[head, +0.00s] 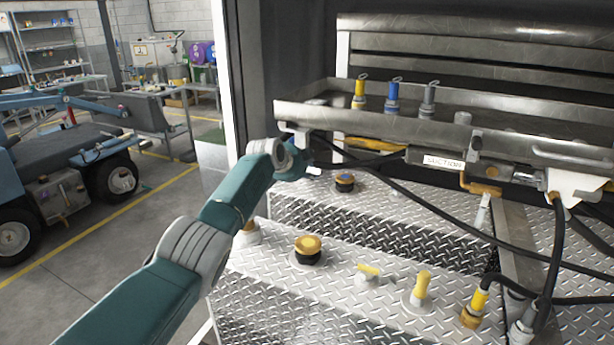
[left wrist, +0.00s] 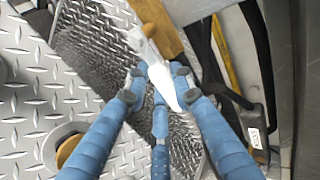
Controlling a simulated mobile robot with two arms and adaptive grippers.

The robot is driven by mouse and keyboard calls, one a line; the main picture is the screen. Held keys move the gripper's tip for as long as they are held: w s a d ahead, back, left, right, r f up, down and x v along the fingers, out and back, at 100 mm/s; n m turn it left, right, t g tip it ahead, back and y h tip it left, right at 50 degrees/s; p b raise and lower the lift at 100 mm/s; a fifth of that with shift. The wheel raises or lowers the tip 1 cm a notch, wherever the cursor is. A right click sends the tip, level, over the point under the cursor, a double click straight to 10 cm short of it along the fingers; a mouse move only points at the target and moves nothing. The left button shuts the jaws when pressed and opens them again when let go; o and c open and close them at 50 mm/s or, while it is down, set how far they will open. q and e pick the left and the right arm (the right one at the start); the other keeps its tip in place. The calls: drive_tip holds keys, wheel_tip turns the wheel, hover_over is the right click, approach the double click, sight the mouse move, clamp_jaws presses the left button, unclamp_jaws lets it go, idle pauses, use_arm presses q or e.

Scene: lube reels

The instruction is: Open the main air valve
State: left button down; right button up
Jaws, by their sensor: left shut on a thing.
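My left arm reaches in from the left in the head view, and its gripper (head: 306,170) is at the left end of the metal tray, mostly hidden by its own wrist. In the left wrist view the blue fingers (left wrist: 158,80) are closed around a pale, tapered piece (left wrist: 163,85), which looks like a lever. A tan part (left wrist: 158,25) lies beside its upper end. I cannot tell for sure that this piece is the main air valve's handle. My right gripper is not in view.
The metal tray (head: 330,117) holds yellow, blue and grey nozzles. A yellow bar (left wrist: 226,55) is right of the fingers.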

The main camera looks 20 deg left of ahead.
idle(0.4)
use_arm(q)
drive_tip(key=c, duration=1.5)
unclamp_jaws()
drive_tip(key=shift+o, duration=0.2)
drive_tip(key=shift+r, duration=0.1)
drive_tip(key=v, duration=1.2)
